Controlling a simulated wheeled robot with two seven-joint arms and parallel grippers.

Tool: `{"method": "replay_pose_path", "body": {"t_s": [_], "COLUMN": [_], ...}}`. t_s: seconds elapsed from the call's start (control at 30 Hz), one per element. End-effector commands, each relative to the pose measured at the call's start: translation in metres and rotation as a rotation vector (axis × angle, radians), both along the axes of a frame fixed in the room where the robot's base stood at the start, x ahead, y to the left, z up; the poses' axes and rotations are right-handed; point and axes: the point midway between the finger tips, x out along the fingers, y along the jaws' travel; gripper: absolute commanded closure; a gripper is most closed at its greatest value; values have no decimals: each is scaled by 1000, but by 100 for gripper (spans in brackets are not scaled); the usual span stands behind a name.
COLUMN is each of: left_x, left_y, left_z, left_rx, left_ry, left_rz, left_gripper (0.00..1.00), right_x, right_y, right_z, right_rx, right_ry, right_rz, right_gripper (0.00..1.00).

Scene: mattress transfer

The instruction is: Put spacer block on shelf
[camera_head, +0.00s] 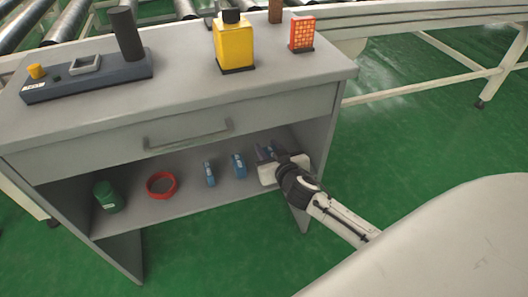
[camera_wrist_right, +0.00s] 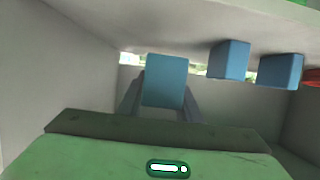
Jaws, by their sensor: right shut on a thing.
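My right gripper (camera_head: 267,153) reaches into the open shelf (camera_head: 190,205) under the drawer, at its right end. It is shut on a blue spacer block (camera_wrist_right: 165,80), which shows between the two fingers in the right wrist view; the head view shows only a little of it. I cannot tell whether this block touches the shelf board. Two more blue blocks stand on the shelf to the left of the gripper, a nearer one (camera_head: 239,165) and a farther one (camera_head: 209,173). My left gripper is not in view.
A red ring (camera_head: 161,185) and a green canister (camera_head: 109,197) stand farther left on the shelf. The drawer front with its handle (camera_head: 188,134) is above. On the top are a yellow bottle (camera_head: 234,46), an orange box (camera_head: 302,33) and a dark fixture (camera_head: 90,77).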

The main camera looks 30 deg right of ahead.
Motion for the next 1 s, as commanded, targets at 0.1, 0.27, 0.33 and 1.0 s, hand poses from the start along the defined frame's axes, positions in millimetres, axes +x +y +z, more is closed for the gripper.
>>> {"method": "replay_pose_path", "body": {"t_s": [0.1, 0.27, 0.33, 1.0], "left_x": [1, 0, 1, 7], "left_y": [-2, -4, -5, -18], "left_z": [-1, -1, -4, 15], "left_rx": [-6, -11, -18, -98], "left_ry": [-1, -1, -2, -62], "left_rz": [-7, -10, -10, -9], "left_gripper": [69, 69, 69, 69], "right_x": [20, 28, 28, 27], "right_y": [-5, -7, -7, -6], "right_z": [-1, -3, -10, -38], "right_rx": [-1, -1, -1, 1], "right_ry": [-2, 0, 1, 1], "right_rz": [0, 0, 0, 1], "right_gripper": [93, 93, 93, 52]}}
